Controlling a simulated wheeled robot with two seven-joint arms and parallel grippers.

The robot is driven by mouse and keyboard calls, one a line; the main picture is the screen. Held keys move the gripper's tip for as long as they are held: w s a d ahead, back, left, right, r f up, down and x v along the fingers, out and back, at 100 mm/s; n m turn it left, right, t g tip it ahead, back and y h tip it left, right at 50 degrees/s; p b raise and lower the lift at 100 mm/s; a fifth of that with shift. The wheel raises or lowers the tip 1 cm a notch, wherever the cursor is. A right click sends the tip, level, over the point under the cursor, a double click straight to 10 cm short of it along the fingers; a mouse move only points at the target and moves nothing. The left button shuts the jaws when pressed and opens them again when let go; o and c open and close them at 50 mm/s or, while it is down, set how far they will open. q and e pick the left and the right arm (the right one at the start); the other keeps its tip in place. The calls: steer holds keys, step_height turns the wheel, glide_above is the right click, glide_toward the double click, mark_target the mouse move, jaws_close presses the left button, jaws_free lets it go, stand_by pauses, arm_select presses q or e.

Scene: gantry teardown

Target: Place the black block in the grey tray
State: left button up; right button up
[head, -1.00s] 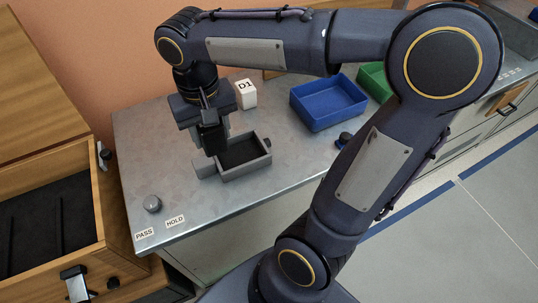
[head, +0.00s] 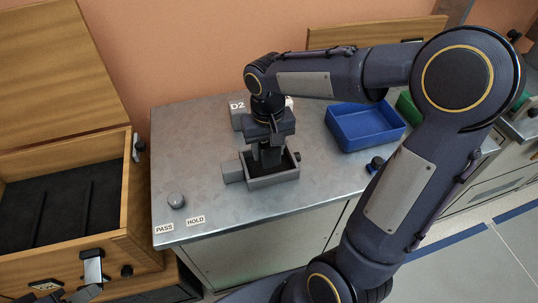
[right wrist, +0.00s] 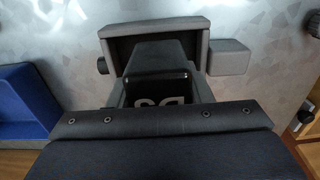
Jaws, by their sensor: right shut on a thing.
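The grey tray (head: 276,181) sits on the metal bench, with a dark floor and a small grey block against its left side. My right gripper (head: 268,160) points straight down over the tray, its tips at or just inside the walls. It is shut on the black block (right wrist: 158,58), which shows in the right wrist view within the tray's outline. Whether the block touches the tray floor is hidden. Pale, partly cut-off lettering shows below the block in that view. A dark part at the bottom left of the head view may be my left gripper (head: 72,296); its jaws are unclear.
A blue bin (head: 366,126) stands right of the tray, and a green bin is partly behind my arm. A block marked D2 (head: 237,108) stands behind. An open wooden case (head: 65,205) stands left.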

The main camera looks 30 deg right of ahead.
mark_target(269, 156)
steer(key=shift+w+d+f, duration=0.25)
steer(key=shift+w+f, duration=0.15)
steer(key=shift+f, duration=0.1)
steer(key=shift+w+d+f, duration=0.1)
steer(key=shift+w+f, duration=0.05)
steer(key=shift+f, duration=0.8)
steer(key=shift+w+d+f, duration=0.1)
steer(key=shift+f, duration=0.85)
steer(key=shift+f+b, duration=0.15)
steer(key=shift+b, duration=0.2)
steer(key=o, duration=1.1)
